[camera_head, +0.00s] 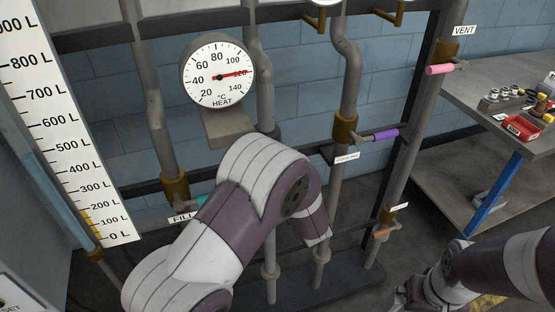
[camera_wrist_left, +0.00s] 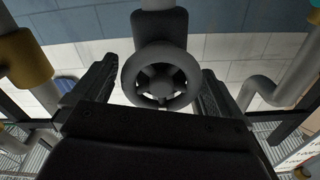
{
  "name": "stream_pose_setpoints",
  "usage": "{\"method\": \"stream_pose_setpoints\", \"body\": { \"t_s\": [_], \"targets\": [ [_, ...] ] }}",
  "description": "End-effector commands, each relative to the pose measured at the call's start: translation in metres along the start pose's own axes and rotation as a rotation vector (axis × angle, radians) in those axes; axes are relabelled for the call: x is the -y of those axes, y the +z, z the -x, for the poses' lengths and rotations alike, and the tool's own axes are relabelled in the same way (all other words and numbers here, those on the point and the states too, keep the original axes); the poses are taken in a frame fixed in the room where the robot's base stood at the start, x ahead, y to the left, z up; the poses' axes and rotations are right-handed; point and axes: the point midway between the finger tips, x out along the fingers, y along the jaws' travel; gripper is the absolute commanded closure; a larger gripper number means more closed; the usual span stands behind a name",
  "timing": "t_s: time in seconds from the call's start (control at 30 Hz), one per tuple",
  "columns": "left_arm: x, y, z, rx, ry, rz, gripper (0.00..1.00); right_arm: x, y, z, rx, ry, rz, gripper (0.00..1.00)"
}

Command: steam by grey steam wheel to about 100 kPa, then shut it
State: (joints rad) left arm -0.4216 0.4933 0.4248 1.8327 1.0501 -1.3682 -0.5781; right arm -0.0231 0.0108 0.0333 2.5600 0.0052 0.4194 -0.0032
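The grey steam wheel (camera_wrist_left: 161,78), a round handwheel with spokes, shows in the left wrist view. My left gripper (camera_wrist_left: 155,92) is open, with one finger on each side of the wheel; I cannot tell whether they touch it. In the head view my left arm hides the wheel and this gripper. The heat gauge (camera_head: 218,75) has its red needle near 120 °C. Another gauge (camera_head: 322,3) is cut off at the top edge, so its reading is hidden. My right gripper (camera_head: 408,296) is low at the bottom edge, partly cut off; its opening is unclear.
Upright grey pipes carry a teal fill handle (camera_head: 201,201), a purple handle (camera_head: 386,134), a pink vent handle (camera_head: 440,69) and an orange handle (camera_head: 383,233). A litre scale (camera_head: 60,120) stands left. A metal workbench (camera_head: 490,110) with a red box (camera_head: 522,127) stands right.

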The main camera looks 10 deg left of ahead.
Motion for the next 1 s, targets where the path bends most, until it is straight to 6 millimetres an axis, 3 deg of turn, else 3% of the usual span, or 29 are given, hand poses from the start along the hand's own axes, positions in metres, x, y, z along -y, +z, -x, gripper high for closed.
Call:
{"method": "stream_pose_setpoints", "body": {
  "t_s": [0.27, 0.37, 0.73, 1.0],
  "targets": [
    [0.0, 0.0, 0.005, 0.0, 0.001, 0.001, 0.0, 0.0, 0.0, -0.001, 0.0, 0.0, 0.0, 0.0],
    [-0.001, 0.001, 0.019, -0.001, 0.003, 0.001, 0.0, 0.0, 0.0, -0.003, 0.0, 0.0, 0.0, 0.0],
    [-0.001, 0.001, 0.107, -0.001, 0.004, 0.0, 0.0, 0.0, 0.002, -0.013, 0.0, 0.0, 0.0, 0.0],
    [0.0, 0.0, 0.127, 0.0, 0.0, 0.001, 0.0, 0.0, 0.002, -0.013, 0.0, 0.0, 0.0, 0.0]
  ]
}}
